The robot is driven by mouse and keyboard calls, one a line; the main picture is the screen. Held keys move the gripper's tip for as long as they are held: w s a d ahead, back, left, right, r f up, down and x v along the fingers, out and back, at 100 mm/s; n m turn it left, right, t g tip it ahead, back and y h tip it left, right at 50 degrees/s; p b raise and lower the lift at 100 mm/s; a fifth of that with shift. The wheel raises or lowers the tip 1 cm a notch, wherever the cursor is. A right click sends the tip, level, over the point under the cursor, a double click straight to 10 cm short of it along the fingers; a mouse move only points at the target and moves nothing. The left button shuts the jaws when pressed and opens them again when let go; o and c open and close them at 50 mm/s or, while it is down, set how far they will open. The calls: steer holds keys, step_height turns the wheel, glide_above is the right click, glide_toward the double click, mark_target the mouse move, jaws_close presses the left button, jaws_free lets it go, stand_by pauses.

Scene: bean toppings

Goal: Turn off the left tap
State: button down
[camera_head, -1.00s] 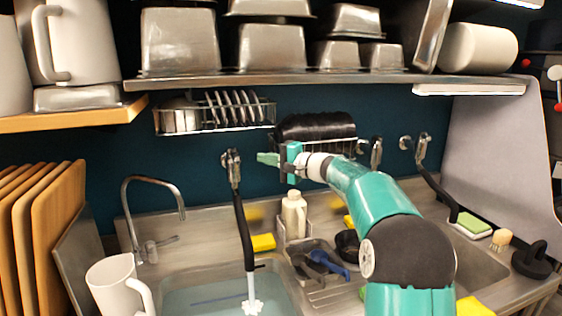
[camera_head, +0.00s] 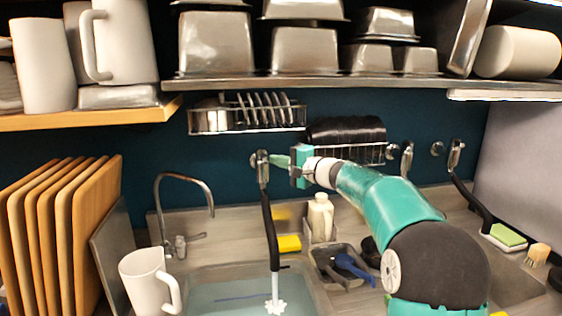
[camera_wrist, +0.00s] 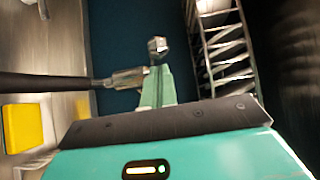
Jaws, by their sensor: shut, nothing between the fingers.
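The left tap (camera_head: 262,165) is a metal wall tap with a black hose hanging from it, and water runs from the hose end into the basin below. My gripper (camera_head: 280,161) is shut and empty, its teal fingertips just right of the tap body. In the wrist view, the shut fingertips (camera_wrist: 158,88) overlap the tap's metal body (camera_wrist: 128,78), close to its round end piece (camera_wrist: 157,46). I cannot tell whether they touch.
A wire rack (camera_head: 350,153) with a dark roll is right behind my gripper. A dish rack (camera_head: 245,117) hangs above the tap. A white jug (camera_head: 148,281) and a curved faucet (camera_head: 184,180) stand left. A steel shelf (camera_head: 360,88) runs overhead.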

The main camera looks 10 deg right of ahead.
steer(key=shift+s+a+m+t+h, duration=0.15)
steer(key=shift+a+m+t+h, duration=0.4)
steer(key=shift+a+h, duration=0.2)
steer(key=shift+s+a+m+t+h, duration=0.1)
steer(key=shift+a+m+t+h, duration=0.4)
steer(key=shift+a+h, duration=0.2)
steer(key=shift+w+a, duration=0.2)
steer(key=shift+a, duration=1.75)
steer(key=shift+a+y, duration=0.15)
steer(key=shift+y, duration=0.1)
